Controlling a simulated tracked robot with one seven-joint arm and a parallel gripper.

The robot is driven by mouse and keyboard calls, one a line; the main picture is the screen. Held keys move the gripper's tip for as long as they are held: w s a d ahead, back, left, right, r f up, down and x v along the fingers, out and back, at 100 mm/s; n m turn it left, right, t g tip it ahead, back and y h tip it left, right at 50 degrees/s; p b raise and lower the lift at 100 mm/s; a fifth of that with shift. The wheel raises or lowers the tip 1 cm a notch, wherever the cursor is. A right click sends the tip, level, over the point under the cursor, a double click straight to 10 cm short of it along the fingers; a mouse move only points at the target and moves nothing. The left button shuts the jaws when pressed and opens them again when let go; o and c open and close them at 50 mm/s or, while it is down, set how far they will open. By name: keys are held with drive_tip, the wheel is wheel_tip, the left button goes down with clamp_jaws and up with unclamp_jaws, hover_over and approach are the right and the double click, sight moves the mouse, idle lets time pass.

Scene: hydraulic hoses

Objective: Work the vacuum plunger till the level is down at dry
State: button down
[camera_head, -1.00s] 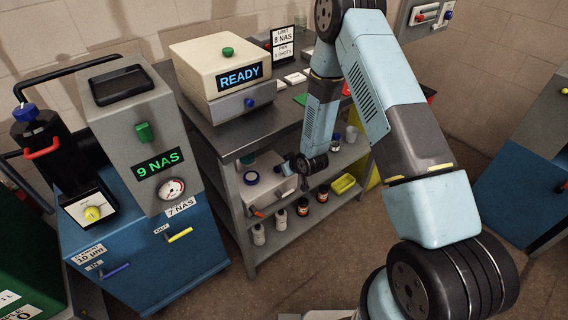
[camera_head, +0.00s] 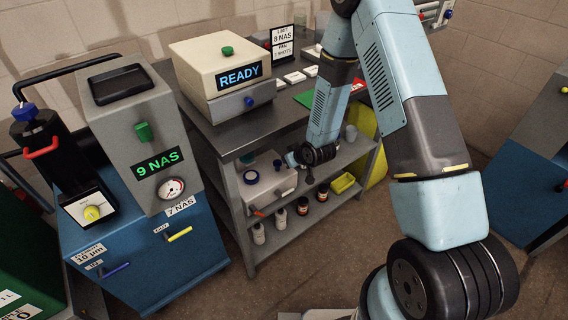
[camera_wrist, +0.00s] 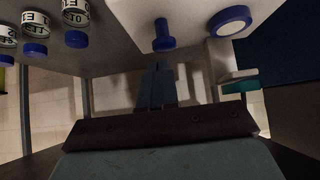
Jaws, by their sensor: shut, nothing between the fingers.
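A white unit (camera_head: 270,187) with blue parts sits on the bench's middle shelf. A round blue cap (camera_head: 251,177) is on it, and a smaller blue knob (camera_head: 278,164) is at its back. In the wrist view a blue knob (camera_wrist: 162,36) on a stem and a blue cap with a white centre (camera_wrist: 230,20) show. I cannot tell for sure which part is the vacuum plunger, and no level mark for dry is legible. My gripper (camera_head: 291,160) is shut and empty by the unit's right end. In the wrist view its fingertips (camera_wrist: 157,66) point towards the blue knob, apparently apart from it.
The grey bench top (camera_head: 215,130) holds a box reading READY (camera_head: 240,75). A blue cabinet (camera_head: 150,265) with a 9 NAS display (camera_head: 158,163) stands at left.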

drive_tip(key=v, duration=0.6)
drive_tip(key=shift+s+d+r, duration=0.2)
idle(1.0)
